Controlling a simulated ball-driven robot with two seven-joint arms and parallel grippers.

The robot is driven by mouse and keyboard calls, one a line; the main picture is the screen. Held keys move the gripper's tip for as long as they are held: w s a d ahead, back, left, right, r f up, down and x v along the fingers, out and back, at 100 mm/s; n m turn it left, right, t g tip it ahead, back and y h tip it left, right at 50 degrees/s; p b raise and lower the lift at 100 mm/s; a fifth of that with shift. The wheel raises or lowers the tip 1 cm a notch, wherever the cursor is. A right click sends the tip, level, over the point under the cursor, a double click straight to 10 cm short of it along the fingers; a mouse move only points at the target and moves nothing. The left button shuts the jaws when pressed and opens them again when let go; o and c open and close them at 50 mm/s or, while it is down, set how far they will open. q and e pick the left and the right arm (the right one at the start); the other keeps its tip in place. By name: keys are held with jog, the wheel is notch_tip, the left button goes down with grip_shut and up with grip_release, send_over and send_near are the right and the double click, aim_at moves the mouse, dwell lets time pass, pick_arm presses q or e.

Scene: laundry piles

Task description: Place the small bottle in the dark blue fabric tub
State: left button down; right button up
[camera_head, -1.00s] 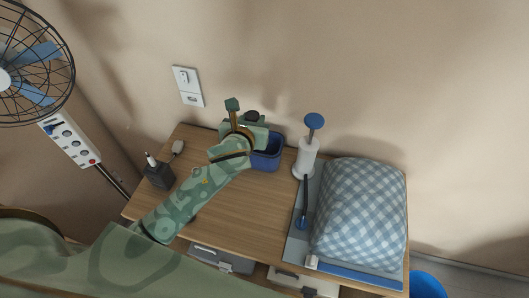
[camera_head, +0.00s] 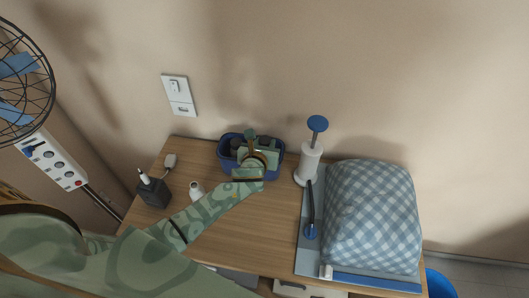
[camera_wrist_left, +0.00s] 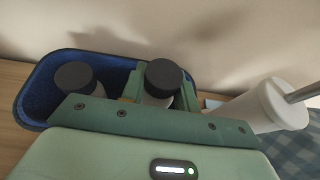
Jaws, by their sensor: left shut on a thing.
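The dark blue fabric tub (camera_head: 224,152) stands on the wooden table near the wall; its rim also shows in the left wrist view (camera_wrist_left: 40,82). My left gripper (camera_head: 256,146) is over the tub's right part. In the left wrist view the left gripper (camera_wrist_left: 160,92) is shut on the small bottle (camera_wrist_left: 163,76), which has a black cap and stands roughly upright within the tub's outline. Its lower part is hidden, so I cannot tell whether it touches the tub's bottom. My right gripper is not in view.
Another dark-capped bottle (camera_wrist_left: 78,78) is in the tub's left part. A white bottle (camera_head: 196,189) and a dark box (camera_head: 153,191) are on the left.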

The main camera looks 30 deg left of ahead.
pick_arm(q)
notch_tip(320, 180, down, 3)
jog(key=shift+r+b, duration=0.1)
jog(key=shift+b, duration=0.45)
jog(key=shift+r, duration=0.1)
jog(key=c, duration=1)
grip_release()
jog(key=shift+c, duration=0.2)
jog(key=shift+s+r, duration=0.1)
jog(key=p+v, duration=0.3)
jog(key=v, duration=0.8)
jog(key=shift+s+p, duration=0.3)
jog(key=shift+s, duration=0.1)
